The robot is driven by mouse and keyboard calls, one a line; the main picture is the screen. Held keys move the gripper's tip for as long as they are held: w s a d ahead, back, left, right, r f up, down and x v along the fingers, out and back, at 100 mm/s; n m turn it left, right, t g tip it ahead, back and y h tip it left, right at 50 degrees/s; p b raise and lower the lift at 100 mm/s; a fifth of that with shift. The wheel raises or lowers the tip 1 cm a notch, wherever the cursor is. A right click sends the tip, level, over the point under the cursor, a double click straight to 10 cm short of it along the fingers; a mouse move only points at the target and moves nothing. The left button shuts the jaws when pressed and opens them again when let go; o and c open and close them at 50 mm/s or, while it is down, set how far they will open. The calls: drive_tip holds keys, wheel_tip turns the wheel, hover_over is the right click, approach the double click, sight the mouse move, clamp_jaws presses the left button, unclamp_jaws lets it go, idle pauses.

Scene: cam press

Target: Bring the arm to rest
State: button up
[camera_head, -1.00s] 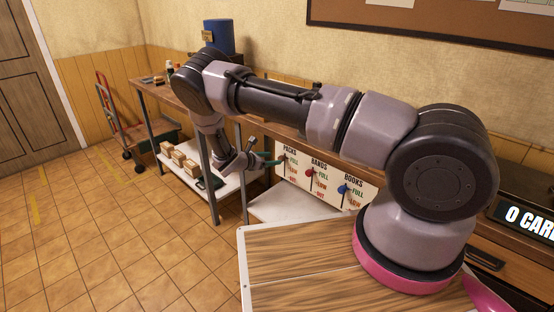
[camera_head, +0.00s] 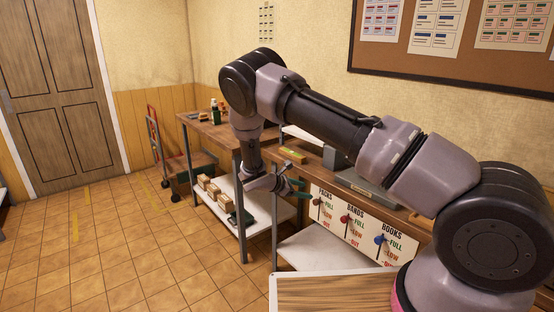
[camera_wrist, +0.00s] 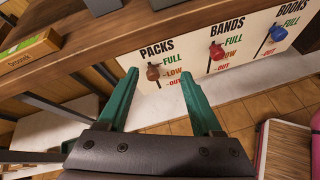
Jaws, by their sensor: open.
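My arm reaches left across the head view, bent at a high elbow, with its forearm hanging down. My gripper (camera_head: 294,188) is at the arm's low end, just left of the lettered board (camera_head: 362,230). In the wrist view my gripper (camera_wrist: 160,74) has its two green fingers spread apart with nothing between them. The board's brown PACKS knob (camera_wrist: 153,73) shows beyond the gap between the fingertips; contact is not visible. The red BANDS knob (camera_wrist: 216,53) and blue BOOKS knob (camera_wrist: 278,33) are further right.
A wooden bench (camera_head: 212,130) with small items on top has cartons (camera_head: 212,190) on its lower shelf. A green and yellow box (camera_wrist: 28,50) lies on the counter above the board. A hand truck (camera_head: 158,140) stands behind. The tiled floor at left is clear.

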drive_tip(key=s+d+r+m+g+y, duration=0.15)
drive_tip(key=s+d+r+m, duration=0.3)
drive_tip(key=r, duration=0.55)
drive_tip(key=s+d+r+m+g+y, duration=0.1)
drive_tip(key=s+d+r+m+y, duration=0.3)
drive_tip(key=r, duration=0.6)
drive_tip(key=s+d+r+m+g+y, duration=0.2)
drive_tip(key=s+r+m, duration=0.3)
drive_tip(key=r, duration=0.5)
drive_tip(key=s+r+m+t+y, duration=0.2)
drive_tip(key=s+r+m, duration=0.3)
drive_tip(key=s, duration=0.5)
drive_tip(key=s+d+r+m+t+y, duration=0.1)
drive_tip(key=s+r+m+t+y, duration=0.2)
drive_tip(key=s+r, duration=0.6)
drive_tip(key=s+m, duration=0.1)
drive_tip(key=m, duration=0.1)
drive_tip(key=shift+s+r+m+t, duration=0.15)
drive_tip(key=shift+s+m+t, duration=0.1)
drive_tip(key=shift+m+t, duration=0.1)
drive_tip(key=shift+d, duration=0.1)
